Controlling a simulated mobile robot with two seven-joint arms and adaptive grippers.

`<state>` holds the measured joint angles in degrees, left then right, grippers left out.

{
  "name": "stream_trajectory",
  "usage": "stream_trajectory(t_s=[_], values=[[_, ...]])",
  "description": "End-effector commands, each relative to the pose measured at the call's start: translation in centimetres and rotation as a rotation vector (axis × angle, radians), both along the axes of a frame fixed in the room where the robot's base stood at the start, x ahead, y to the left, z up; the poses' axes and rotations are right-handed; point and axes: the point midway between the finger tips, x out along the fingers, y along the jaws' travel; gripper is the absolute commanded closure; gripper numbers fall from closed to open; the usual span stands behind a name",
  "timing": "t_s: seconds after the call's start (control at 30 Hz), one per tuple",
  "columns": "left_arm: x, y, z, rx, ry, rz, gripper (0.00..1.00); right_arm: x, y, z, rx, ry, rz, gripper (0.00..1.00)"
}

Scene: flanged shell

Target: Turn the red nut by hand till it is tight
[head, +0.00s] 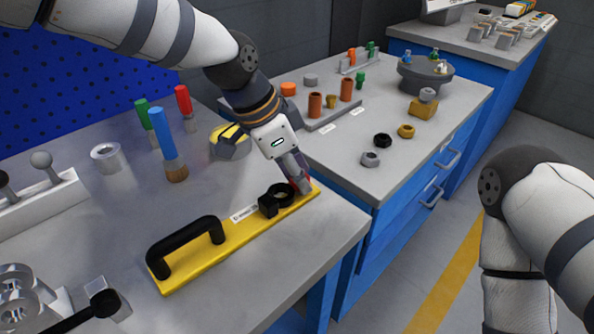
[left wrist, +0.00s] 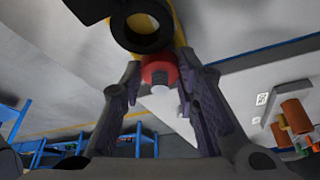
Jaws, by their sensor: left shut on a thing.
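The red nut (left wrist: 158,68) sits between the fingertips of my left gripper (left wrist: 160,76) in the left wrist view, beside a black ring (left wrist: 141,32). In the head view my left gripper (head: 298,180) is shut on it at the far right end of a yellow plate (head: 236,235). Only a sliver of red (head: 307,182) shows there; the fingers hide the rest. The plate lies on the near bench and carries a black handle (head: 185,241) and the black ring (head: 281,194). My right arm shows at the right, but its gripper is out of frame.
A second bench (head: 419,160) on the right holds loose nuts and cylinders.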

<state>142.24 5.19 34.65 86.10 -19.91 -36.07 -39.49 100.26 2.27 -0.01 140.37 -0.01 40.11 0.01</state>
Motion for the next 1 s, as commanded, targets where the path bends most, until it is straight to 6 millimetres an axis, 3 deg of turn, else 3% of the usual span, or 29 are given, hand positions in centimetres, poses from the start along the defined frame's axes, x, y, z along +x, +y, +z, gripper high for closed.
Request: stream_trajectory(t_s=[0.2,0.5,0.53,0.6,0.9,1.0], values=[[0.3,0.0,-0.4,-0.004,0.005,-0.227,0.99,-1.0,0.0,-1.0,0.0,0.035,0.001,1.0],[0.2,0.0,-0.1,-0.001,0.001,-0.265,0.99,-1.0,0.0,-1.0,0.0,0.033,0.001,1.0],[0.2,0.0,-0.1,-0.001,0.001,-0.264,0.69,-1.0,0.0,-1.0,0.0,0.033,0.001,1.0],[0.2,0.0,-0.1,-0.001,0.001,-0.264,0.53,-1.0,0.0,-1.0,0.0,0.033,0.001,1.0],[0.2,0.1,0.0,-0.002,0.0,-0.263,0.51,-0.9,0.0,-1.0,0.0,0.033,0.001,1.0],[0.2,0.5,1.1,-0.001,-0.001,-0.261,0.51,-0.9,0.0,-1.0,0.0,0.033,0.001,1.0]])
